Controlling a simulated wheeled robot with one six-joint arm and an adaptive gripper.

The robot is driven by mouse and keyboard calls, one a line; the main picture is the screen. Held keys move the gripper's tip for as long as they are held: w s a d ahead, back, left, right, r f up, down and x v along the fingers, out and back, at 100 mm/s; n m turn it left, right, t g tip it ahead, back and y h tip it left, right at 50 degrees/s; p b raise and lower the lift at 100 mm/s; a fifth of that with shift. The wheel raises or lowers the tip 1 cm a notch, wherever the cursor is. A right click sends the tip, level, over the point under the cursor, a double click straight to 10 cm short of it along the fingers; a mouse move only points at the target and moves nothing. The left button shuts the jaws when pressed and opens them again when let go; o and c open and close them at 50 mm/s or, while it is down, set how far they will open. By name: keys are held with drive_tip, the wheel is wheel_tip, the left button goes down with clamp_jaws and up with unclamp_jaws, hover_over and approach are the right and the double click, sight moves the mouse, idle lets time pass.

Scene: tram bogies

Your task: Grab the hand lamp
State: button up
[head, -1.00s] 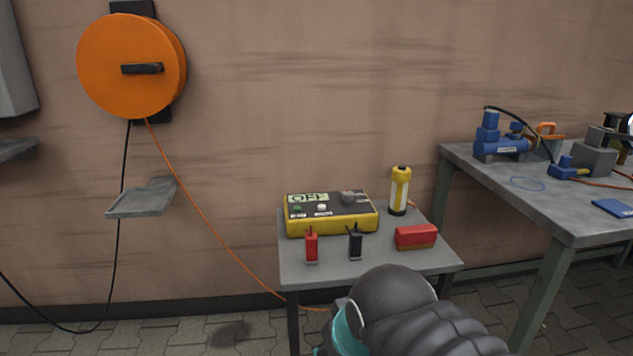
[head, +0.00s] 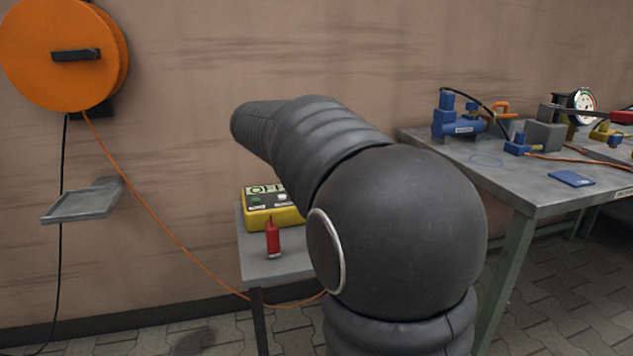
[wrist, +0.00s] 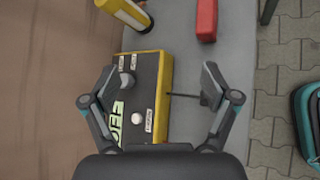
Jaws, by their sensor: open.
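The hand lamp (wrist: 124,14) is a yellow and white cylinder at the top left of the wrist view, cut by the frame's upper edge. In the head view my arm hides it. My gripper (wrist: 156,85) is open and empty in the wrist view, its two fingers spread above the yellow and black box. The lamp lies beyond the fingertips, up and to the left, apart from them. My gripper's fingers do not show in the head view.
The yellow box marked OFF (head: 262,215) sits on the small grey table (head: 262,268) by the wall. A red clip (head: 273,240) stands in front of it. A red block (wrist: 207,20) is right of the lamp. A workbench (head: 560,200) with blue tools stands at right.

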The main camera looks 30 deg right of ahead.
drive_tip(key=w+d+n+g+h+b, duration=0.15)
drive_tip(key=w+d+n+h, duration=0.3)
drive_tip(key=w+d, duration=0.5)
drive_tip(key=shift+n+t, duration=0.25)
drive_tip(key=shift+n, duration=0.3)
drive_tip(key=shift+w+a+f+b+x, duration=0.1)
drive_tip(key=shift+w+b+x, duration=0.15)
drive_tip(key=shift+x, duration=1.9)
drive_tip(key=shift+w+a+f+b+x, duration=0.1)
drive_tip(key=shift+w+x, duration=0.2)
drive_tip(key=shift+x, duration=1.9)
drive_tip(key=shift+w+f+b+x, duration=0.1)
drive_tip(key=shift+w+b+x, duration=0.15)
drive_tip(key=shift+x, duration=1.9)
clamp_jaws()
drive_tip(key=shift+r, duration=0.1)
